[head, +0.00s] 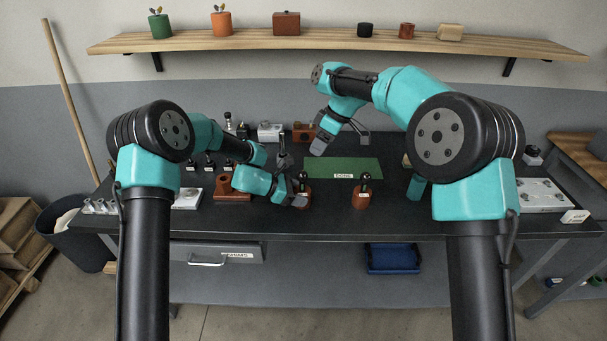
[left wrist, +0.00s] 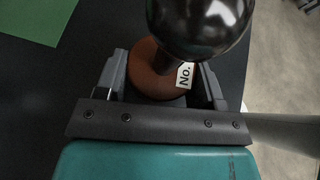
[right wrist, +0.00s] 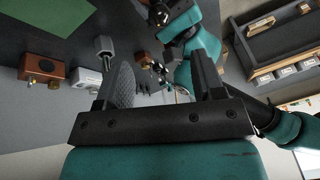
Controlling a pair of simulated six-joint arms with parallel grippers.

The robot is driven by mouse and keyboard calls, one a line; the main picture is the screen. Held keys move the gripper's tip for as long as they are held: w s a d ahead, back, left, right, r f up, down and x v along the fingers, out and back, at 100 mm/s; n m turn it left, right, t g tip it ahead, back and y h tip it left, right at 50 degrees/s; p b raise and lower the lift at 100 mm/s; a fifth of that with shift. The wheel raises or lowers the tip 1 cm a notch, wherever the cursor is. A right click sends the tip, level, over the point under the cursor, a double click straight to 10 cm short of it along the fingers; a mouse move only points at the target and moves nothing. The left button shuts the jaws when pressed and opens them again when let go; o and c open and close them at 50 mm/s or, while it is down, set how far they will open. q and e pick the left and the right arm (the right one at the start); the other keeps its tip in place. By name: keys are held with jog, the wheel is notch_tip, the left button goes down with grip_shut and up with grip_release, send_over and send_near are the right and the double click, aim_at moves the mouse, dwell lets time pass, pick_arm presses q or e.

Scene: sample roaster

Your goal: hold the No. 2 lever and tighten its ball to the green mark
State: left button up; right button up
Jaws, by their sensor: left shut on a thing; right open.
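My left gripper (head: 298,202) is shut on a brown round wooden lever base (left wrist: 148,80). That lever carries a glossy black ball (left wrist: 200,25) and a white label reading "No."; its number is not visible. In the head view this lever (head: 304,190) stands upright near the table's front edge, partly behind the gripper. A similar lever with a black ball (head: 364,182) stands to its right, clear of both grippers. My right gripper (head: 342,143) is open, above the back of the table, away from the held lever. I cannot make out a green mark on the lever.
A green mat (head: 345,165) with a white label lies behind the levers. A brown block (head: 233,190) stands left of my left gripper. Small boxes (head: 270,130) line the back.

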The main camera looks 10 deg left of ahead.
aim_at(304, 172)
jog(key=x, duration=1.2)
jog(key=shift+c, duration=0.3)
jog(key=c, duration=0.9)
jog(key=shift+o, duration=0.2)
